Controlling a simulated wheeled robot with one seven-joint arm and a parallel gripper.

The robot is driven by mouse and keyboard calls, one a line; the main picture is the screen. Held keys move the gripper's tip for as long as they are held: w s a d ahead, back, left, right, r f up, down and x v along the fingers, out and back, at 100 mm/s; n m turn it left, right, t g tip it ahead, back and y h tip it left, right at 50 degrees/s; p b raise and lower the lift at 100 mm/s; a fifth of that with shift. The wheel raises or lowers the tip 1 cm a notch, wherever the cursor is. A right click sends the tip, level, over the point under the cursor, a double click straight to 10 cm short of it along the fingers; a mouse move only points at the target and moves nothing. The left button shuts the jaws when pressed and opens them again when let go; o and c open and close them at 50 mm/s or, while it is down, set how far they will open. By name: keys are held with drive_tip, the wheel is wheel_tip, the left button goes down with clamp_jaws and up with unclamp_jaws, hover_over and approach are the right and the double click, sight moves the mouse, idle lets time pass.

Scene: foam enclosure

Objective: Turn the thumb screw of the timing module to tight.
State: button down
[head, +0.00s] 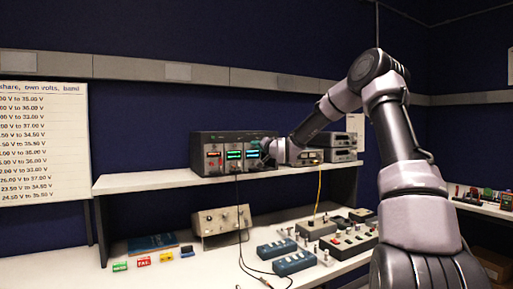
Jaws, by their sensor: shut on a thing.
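A dark instrument rack (197,153) stands on the white shelf. Its front has a module with a red display (214,154) and modules with teal-green displays (234,155). I cannot read which one is the timing module. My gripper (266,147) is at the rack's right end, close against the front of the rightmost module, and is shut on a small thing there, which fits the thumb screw. The thumb screw itself is too small and covered by the gripper, so its turn cannot be seen.
Grey boxed instruments (340,148) stand on the shelf (150,180) right of my gripper. A cable hangs from the rack to the bench. Below stand a beige meter box (222,220), blue boxes (294,263) and a dark switch box (350,243). The shelf's left part is clear.

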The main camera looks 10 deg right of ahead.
drive_tip(key=shift+m, duration=10.4)
drive_tip(key=c, duration=0.8)
unclamp_jaws()
drive_tip(key=shift+o, duration=0.2)
drive_tip(key=shift+s, duration=0.1)
drive_tip(key=v, duration=1)
drive_tip(key=shift+s+d, duration=0.15)
drive_tip(key=shift+s, duration=0.15)
